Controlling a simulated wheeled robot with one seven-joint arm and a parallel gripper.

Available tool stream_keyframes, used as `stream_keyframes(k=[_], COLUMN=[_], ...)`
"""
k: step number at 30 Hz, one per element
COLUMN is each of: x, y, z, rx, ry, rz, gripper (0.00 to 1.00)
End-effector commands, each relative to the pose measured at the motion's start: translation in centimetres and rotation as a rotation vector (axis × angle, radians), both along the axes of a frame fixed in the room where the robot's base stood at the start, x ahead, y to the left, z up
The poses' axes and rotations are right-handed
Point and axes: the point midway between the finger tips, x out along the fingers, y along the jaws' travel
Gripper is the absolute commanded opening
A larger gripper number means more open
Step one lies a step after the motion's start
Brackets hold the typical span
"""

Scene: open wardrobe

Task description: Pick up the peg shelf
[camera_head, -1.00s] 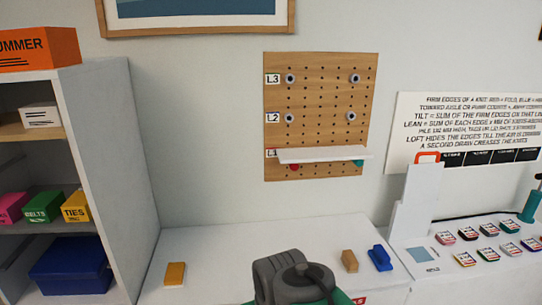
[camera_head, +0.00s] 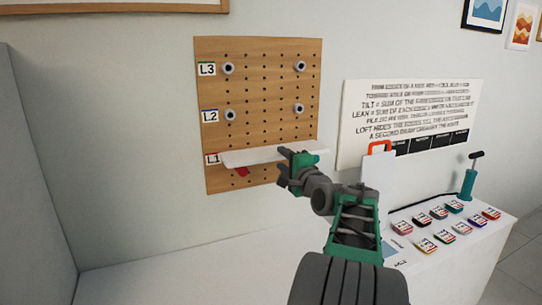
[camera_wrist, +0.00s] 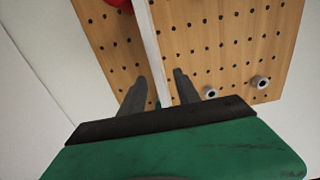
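The peg shelf (camera_head: 255,156) is a thin white board mounted level across the wooden pegboard (camera_head: 262,90) at the row marked L1. A red piece (camera_head: 242,171) shows under its left part. In the wrist view, the shelf (camera_wrist: 152,45) runs edge-on between the two dark fingers of my gripper (camera_wrist: 159,80). The fingers are open, one on each side of the board, with gaps visible.
Grey pegs stick out at L2 (camera_head: 230,115) and L3 (camera_head: 228,68), above the shelf. A text sign (camera_head: 410,120) hangs to the right. A white table with several small coloured packets (camera_head: 425,245) and a green pump (camera_head: 467,183) stands at the right.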

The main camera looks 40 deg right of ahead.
Motion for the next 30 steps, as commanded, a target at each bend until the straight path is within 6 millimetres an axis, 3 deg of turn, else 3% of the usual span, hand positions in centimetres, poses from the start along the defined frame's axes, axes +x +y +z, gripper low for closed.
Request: stream_keyframes(k=[11,19,30], x=[5.9,6.3,6.3], y=[-1.8,-2.1,-2.1], z=[-0.1,-0.2,-0.2], rx=[-0.003,-0.004,-0.004], ry=[0.003,0.003,0.004], rz=[0.004,0.001,0.001], gripper=[0.38,0.38,0.08])
